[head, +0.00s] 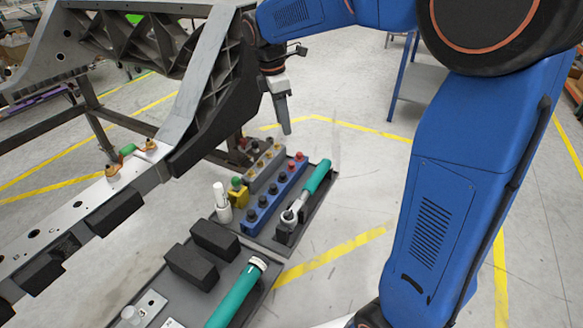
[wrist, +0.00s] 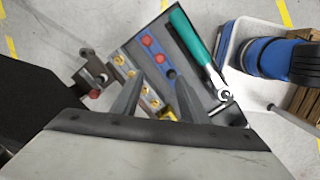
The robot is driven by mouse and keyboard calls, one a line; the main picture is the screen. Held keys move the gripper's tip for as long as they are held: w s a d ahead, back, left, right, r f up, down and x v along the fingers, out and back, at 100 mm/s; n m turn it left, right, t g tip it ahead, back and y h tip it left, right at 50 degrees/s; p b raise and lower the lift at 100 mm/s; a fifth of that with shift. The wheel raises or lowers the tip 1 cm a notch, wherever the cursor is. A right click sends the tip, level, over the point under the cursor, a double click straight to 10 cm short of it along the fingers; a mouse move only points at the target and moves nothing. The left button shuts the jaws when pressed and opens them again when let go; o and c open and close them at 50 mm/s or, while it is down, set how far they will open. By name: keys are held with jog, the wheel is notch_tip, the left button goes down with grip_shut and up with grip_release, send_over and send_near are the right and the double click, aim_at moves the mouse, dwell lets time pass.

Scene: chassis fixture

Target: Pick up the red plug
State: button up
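Two red plugs stand at the far end of a blue rack (head: 270,200). In the head view they are the far red plug (head: 299,156) and the nearer red plug (head: 291,164). The wrist view also shows the two, at the top (wrist: 147,40) and just below (wrist: 160,58). Black plugs fill the rest of the blue rack. My gripper (head: 287,131) hangs above the racks with its fingers pointing down. In the wrist view my gripper (wrist: 153,80) is open, with a gap between its fingers and no plug held. The fingers hide part of the racks.
A grey rack (head: 264,166) with brass plugs runs beside the blue rack. A green-handled ratchet (head: 317,177) lies to its right in the tray. White and yellow bottles (head: 238,192) stand at left. The large chassis frame (head: 215,90) rises close to the left of my gripper.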

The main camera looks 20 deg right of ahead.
aim_at(291, 163)
jog(key=f, duration=0.5)
jog(key=d+f, duration=0.1)
jog(key=f, duration=0.4)
jog(key=d+f, duration=0.1)
jog(key=f, duration=0.4)
jog(key=shift+d+f, duration=0.15)
jog(key=shift+f, duration=0.1)
grip_shut()
